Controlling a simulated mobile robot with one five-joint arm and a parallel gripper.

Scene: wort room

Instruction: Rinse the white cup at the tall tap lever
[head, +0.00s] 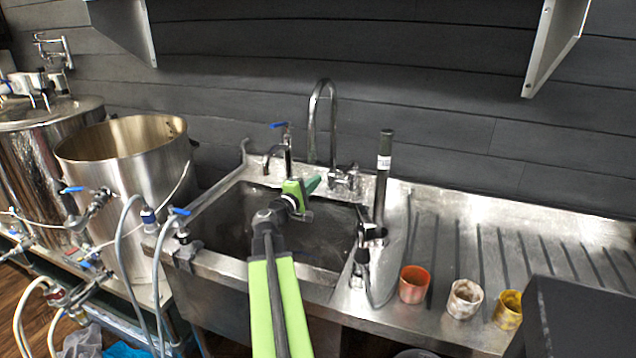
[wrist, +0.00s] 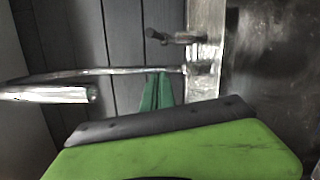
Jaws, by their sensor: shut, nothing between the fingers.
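The white cup (head: 465,298), stained with brown, stands upright on the steel drainboard at right, between an orange cup (head: 413,285) and a yellow cup (head: 508,310). The tall gooseneck tap (head: 322,95) rises behind the sink, with a small lever (head: 342,180) at its base. My gripper (head: 312,184) is shut and empty over the back of the sink, close to the tap base and far from the white cup. In the wrist view my green fingertips (wrist: 158,90) appear near the tap pipe (wrist: 125,71) and a dark-handled lever (wrist: 172,37). Contact cannot be told.
The sink basin (head: 225,235) lies under my arm. A short tap with a blue handle (head: 280,126) stands left of the tall tap. An upright black-topped cylinder (head: 384,165) stands right of the sink. Steel kettles (head: 125,190) and hoses fill the left. A dark box (head: 585,315) is at lower right.

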